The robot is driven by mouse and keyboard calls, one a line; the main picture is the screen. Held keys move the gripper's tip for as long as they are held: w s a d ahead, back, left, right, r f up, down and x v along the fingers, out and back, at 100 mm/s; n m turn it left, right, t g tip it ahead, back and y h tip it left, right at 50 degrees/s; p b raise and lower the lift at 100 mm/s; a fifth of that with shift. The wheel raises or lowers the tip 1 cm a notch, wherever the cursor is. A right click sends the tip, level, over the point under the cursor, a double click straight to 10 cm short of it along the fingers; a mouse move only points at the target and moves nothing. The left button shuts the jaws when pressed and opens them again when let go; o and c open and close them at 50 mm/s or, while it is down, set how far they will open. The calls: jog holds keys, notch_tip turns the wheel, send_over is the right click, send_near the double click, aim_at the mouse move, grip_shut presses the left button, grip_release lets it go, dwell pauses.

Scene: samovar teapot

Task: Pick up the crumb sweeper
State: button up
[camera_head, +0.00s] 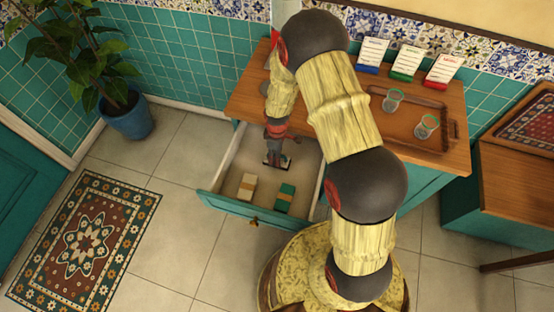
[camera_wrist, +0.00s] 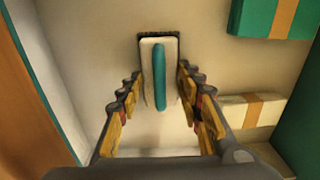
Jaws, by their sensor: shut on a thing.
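The crumb sweeper (camera_wrist: 160,70) shows in the wrist view as a cream block with a teal handle strip and dark bristles along its far edge. It is in the open drawer (camera_head: 221,203), over the pale drawer floor. My gripper (camera_wrist: 160,84) has its fingers on both sides of the sweeper and is shut on it. In the head view my gripper (camera_head: 277,154) reaches down into the back part of the drawer, and the sweeper (camera_head: 284,161) is partly hidden there. Whether it touches the drawer floor I cannot tell.
A cream banded box (camera_head: 247,186) and a green banded box (camera_head: 285,196) lie in the drawer's front. The drawer walls stand close around. Above, the wooden counter (camera_head: 250,98) carries a tray (camera_head: 400,125) with two glasses and several card stands.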

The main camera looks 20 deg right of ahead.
jog(key=shift+c, duration=0.5)
jog(key=shift+r, duration=0.6)
notch_tip(320, 180, up, 2)
jog(key=shift+r+p, duration=0.15)
jog(key=shift+p, duration=0.65)
jog(key=s+d+r+p, duration=0.3)
jog(key=s+r, duration=0.6)
jog(key=s, duration=0.4)
jog(key=shift+s+d+r+p, duration=0.25)
jog(key=shift+s+p, duration=0.05)
jog(key=shift+p, duration=0.15)
jog(key=o, duration=0.7)
jog(key=c, duration=0.3)
